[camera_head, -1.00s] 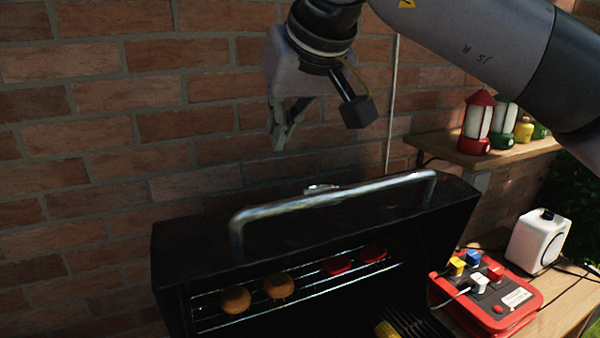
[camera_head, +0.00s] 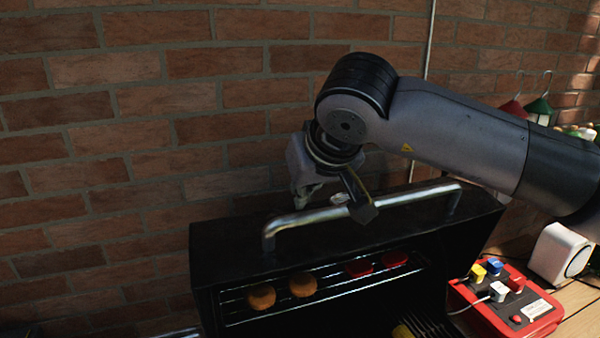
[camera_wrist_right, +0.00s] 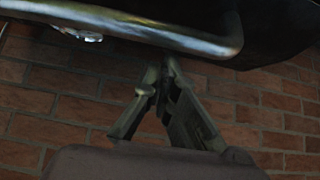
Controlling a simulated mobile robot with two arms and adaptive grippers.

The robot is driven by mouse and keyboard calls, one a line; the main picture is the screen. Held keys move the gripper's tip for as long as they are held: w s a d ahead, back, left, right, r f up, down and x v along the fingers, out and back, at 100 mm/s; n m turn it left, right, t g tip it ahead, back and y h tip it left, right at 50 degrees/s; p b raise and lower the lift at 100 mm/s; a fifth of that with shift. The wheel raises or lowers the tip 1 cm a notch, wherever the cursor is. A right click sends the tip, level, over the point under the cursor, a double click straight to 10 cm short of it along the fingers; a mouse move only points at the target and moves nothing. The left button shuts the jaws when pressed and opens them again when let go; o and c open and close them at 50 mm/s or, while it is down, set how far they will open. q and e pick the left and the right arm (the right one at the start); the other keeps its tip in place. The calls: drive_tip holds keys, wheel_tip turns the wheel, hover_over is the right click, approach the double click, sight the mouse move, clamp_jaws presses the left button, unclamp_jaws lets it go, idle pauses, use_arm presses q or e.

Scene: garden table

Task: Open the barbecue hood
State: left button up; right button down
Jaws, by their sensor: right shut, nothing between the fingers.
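The barbecue hood (camera_head: 228,243) is black and stands raised, with the grill inside exposed to view. Its silver bar handle (camera_head: 405,197) runs along the upper edge; in the right wrist view the handle (camera_wrist_right: 150,28) crosses the top. My right gripper (camera_head: 306,202) is low at the hood's upper edge, behind the handle and left of its middle. In the right wrist view the gripper's fingers (camera_wrist_right: 161,75) meet at the tips with nothing between them, just under the bar; I cannot tell whether they touch it. My left gripper is not in view.
Two brown patties (camera_head: 261,297) and two red ones (camera_head: 360,268) lie on the wire rack (camera_head: 330,290). A brick wall (camera_head: 150,130) stands close behind. A red power box (camera_head: 515,300) with plugs and a white device (camera_head: 560,252) are on the right.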

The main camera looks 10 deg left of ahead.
drive_tip(key=shift+f, duration=0.2)
drive_tip(key=shift+s+d, duration=0.1)
drive_tip(key=s+d+f+t+y+b, duration=0.1)
drive_tip(key=s+d+b, duration=0.3)
drive_tip(key=b, duration=0.7)
drive_tip(key=s+f, duration=0.1)
drive_tip(key=s, duration=0.1)
drive_tip(key=shift+s+d+f+t+b, duration=0.25)
drive_tip(key=shift+s+t+b, duration=0.1)
drive_tip(key=shift+t, duration=0.05)
